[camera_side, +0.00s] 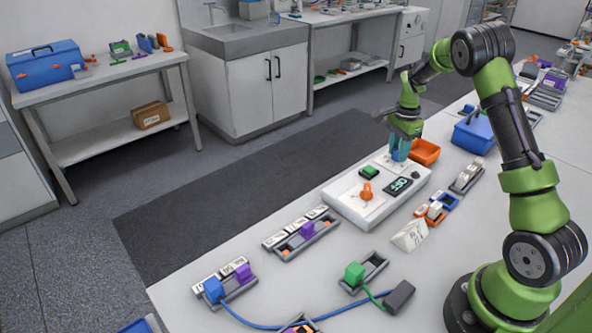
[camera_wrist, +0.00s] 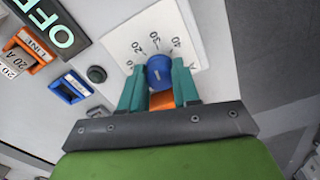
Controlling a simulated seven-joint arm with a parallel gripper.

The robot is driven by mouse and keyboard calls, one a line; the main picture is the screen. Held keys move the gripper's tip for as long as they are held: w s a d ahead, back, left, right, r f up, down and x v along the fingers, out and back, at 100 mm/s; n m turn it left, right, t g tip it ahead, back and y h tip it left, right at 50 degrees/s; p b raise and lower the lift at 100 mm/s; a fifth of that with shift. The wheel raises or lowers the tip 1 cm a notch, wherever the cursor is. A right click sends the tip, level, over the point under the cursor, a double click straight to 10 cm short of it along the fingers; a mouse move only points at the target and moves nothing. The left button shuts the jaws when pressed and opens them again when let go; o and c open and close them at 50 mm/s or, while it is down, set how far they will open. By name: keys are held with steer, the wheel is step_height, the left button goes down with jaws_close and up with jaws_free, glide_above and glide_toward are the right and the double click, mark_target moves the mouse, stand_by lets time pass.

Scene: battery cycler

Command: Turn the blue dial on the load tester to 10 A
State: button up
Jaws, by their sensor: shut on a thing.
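The load tester (camera_side: 340,200) is a white box on the bench. Its blue dial (camera_wrist: 159,70) sits on a white scale plate (camera_wrist: 185,35) marked 20, 30 and 40, with another number partly cut at the left. A short pale mark shows on the dial's face; which number it points to I cannot tell. My gripper (camera_wrist: 158,80) has teal fingers on both sides of the dial and is shut on it. In the side view my gripper (camera_side: 401,150) comes down on the tester's far end and mostly hides the dial. An orange patch shows between the fingers.
The tester also carries an orange knob (camera_side: 367,191), a green part (camera_side: 369,171) and a display (camera_wrist: 45,25) reading OFF. An orange bin (camera_side: 425,152) and blue toolbox (camera_side: 474,134) stand close behind my gripper. Battery holders (camera_side: 303,237) and a blue cable lie in front.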

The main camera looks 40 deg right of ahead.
steer(key=n, duration=1.3)
steer(key=shift+n, duration=0.3)
stand_by(0.4)
steer(key=o, duration=1.1)
steer(key=shift+c, duration=0.2)
step_height(320, 180, up, 17)
